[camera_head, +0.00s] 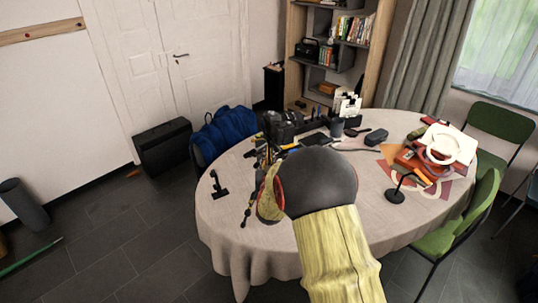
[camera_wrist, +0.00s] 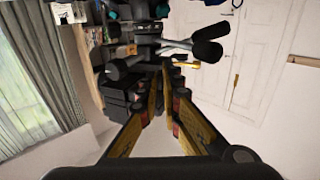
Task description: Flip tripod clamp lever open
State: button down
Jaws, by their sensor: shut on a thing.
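The black tripod (camera_wrist: 150,42) fills the top middle of the wrist view, close in front of my gripper. Its grey handles with black grips (camera_wrist: 207,50) stick out to the right. My gripper (camera_wrist: 163,74) has its yellow-sided fingers closing in on the dark tripod parts, and it is shut on a part of the tripod there. The clamp lever cannot be told apart from the other dark parts between the fingertips. In the head view my own arm covers the gripper and most of the tripod, and only thin dark parts (camera_head: 262,153) show beside it.
The round table (camera_head: 225,238) has a pale cloth. A camera (camera_head: 283,124) is at its back, a small black stand (camera_head: 217,186) at left, and red boxes (camera_head: 412,164) with a black lamp base (camera_head: 395,196) at right. The front left of the cloth is clear.

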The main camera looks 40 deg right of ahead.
dwell(0.3)
jog(key=shift+s+d+n+t+y+b, duration=0.25)
jog(key=shift+d+n+t+y+b, duration=0.15)
jog(key=shift+n+t+y+b, duration=0.4)
jog(key=shift+s+d+n+t+y+b, duration=0.2)
jog(key=shift+d+n+t+y+b, duration=0.3)
jog(key=shift+y, duration=0.5)
jog(key=shift+a, duration=0.2)
jog(key=c, duration=2)
grip_release()
jog(key=v, duration=1.2)
